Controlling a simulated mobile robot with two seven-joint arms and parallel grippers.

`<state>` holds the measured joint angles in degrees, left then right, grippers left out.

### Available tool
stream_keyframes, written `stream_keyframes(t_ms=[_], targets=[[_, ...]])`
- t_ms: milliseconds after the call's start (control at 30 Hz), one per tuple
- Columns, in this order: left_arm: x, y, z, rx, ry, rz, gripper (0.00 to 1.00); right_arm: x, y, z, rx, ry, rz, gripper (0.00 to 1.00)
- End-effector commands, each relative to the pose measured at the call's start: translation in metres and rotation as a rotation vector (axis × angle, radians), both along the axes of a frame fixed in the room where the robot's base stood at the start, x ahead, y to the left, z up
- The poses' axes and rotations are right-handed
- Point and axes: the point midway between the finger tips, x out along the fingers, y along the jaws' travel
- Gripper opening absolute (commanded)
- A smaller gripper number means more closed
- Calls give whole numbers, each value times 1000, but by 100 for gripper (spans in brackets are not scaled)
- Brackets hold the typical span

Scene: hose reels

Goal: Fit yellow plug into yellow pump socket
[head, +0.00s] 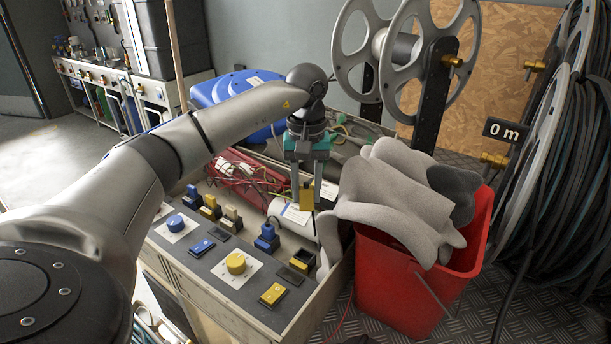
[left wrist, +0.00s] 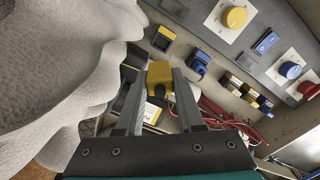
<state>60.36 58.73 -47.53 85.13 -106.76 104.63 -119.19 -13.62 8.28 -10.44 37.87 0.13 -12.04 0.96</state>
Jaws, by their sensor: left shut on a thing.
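My left gripper (head: 305,201) hangs fingers-down above the back right of the control panel, shut on the yellow plug (head: 306,194). In the left wrist view the plug (left wrist: 160,72) sits between the fingertips of the gripper (left wrist: 159,82). A dark socket with a yellow rim, the yellow pump socket (head: 302,258), is on the panel's right edge, below and apart from the plug. It seems to show in the left wrist view (left wrist: 163,38) past the plug. The plug's lower end is hard to make out. My right gripper is not in view.
A red bucket (head: 400,285) piled with grey-white cloth (head: 395,200) stands close right of the panel. The panel carries a yellow knob (head: 236,264), a yellow switch (head: 273,294) and a blue socket (head: 267,238). Red cable (head: 240,175) lies behind. A hose reel (head: 365,50) stands beyond.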

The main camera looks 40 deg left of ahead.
Motion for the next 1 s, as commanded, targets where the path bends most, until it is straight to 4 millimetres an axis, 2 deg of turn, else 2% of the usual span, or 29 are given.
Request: stream_keyframes(t_ms=[300, 500, 700, 1000], targets=[[-3, 1, -43, 1, 3, -370, 0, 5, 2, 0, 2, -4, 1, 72], [-4, 1, -61, 1, 1, -543, 0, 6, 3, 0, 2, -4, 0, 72], [-5, 1, -69, 0, -1, -619, 0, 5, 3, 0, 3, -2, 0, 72], [-5, 1, -69, 0, -1, -627, 0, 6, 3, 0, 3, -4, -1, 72]])
